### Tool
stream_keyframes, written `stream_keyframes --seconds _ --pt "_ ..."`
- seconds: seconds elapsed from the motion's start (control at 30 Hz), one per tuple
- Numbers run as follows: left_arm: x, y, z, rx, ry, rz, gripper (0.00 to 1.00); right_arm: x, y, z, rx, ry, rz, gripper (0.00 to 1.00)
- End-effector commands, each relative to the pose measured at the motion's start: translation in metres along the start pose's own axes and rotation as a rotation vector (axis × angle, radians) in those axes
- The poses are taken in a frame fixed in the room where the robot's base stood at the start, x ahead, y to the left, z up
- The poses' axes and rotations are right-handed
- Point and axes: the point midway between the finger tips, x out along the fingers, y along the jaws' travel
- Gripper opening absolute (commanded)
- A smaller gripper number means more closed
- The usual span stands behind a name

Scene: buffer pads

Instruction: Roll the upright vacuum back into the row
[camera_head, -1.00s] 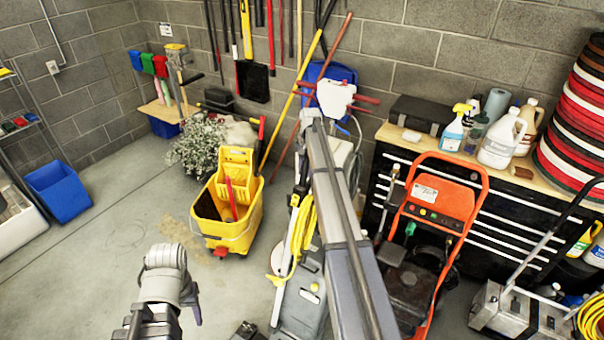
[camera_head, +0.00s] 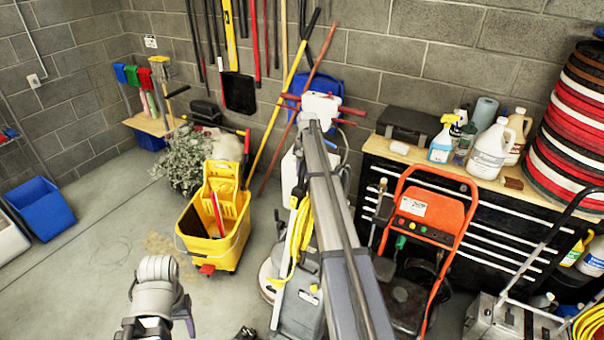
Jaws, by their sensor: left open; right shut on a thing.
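The upright vacuum (camera_head: 300,300) stands in the middle foreground, with a grey lower body and a looped yellow cord up its front. My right arm reaches forward across it and hides much of its upper part and handle. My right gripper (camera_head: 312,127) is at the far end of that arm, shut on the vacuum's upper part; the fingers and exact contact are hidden. My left gripper (camera_head: 160,295) is open and empty at the lower left, apart from the vacuum.
A yellow mop bucket (camera_head: 215,240) stands left of the vacuum; an orange-framed machine (camera_head: 425,210) stands close on its right. A black tool chest (camera_head: 500,235) lines the wall.

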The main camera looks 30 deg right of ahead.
Motion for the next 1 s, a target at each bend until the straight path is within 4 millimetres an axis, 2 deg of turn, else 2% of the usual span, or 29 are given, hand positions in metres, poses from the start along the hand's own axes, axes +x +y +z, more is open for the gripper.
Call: stream_keyframes --seconds 0.03,0.3,0.33,0.57,1.0 --pt "0.0005 0.0 0.0 0.0 0.0 0.0 0.55 0.0002 0.0047 -0.0062 0.006 0.01 0.005 0.0" --pt "0.0004 0.0 0.0 0.0 0.0 0.0 0.55 0.0001 0.0047 -0.0061 0.005 0.01 0.005 0.0" --pt "0.0004 0.0 0.0 0.0 0.0 0.0 0.55 0.0001 0.0046 -0.0061 0.005 0.01 0.004 0.36" --pt "0.0002 0.0 0.0 0.0 0.0 0.0 0.55 0.0001 0.0025 -0.0034 0.003 0.006 0.003 0.62" --pt "-0.0071 -0.0007 0.0005 0.0 0.0 0.0 0.55 -0.0072 0.0008 -0.0012 0.001 0.003 0.002 0.62"
